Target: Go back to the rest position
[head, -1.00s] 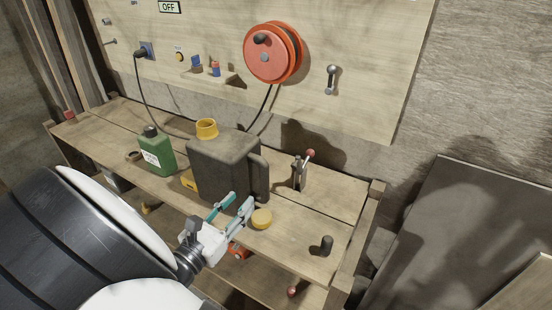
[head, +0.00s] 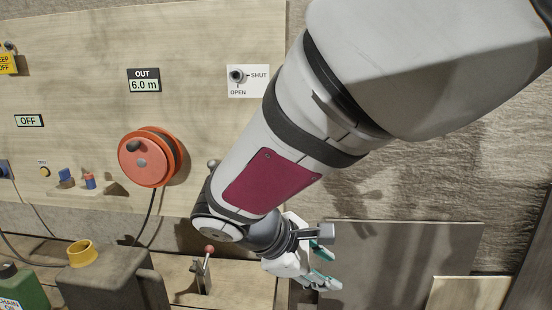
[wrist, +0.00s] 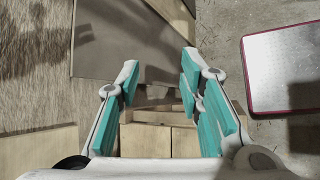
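My gripper (head: 326,268) is at the lower middle of the head view, right of the bench and in front of grey panels. My arm reaches down to it from the upper right. In the wrist view my gripper (wrist: 160,95) shows two teal-padded fingers spread apart. Nothing is between them. Below them the wrist view shows wooden blocks or boards and a dark panel. The gripper touches nothing that I can see.
The bench holds a dark jerrycan (head: 105,280) with a yellow cap, a green bottle (head: 22,290) and a red-knobbed lever (head: 205,268). An orange reel (head: 148,160) hangs on the wall board. Grey panels (head: 400,262) lean at the right. A red-edged plate (wrist: 285,70) lies on the floor.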

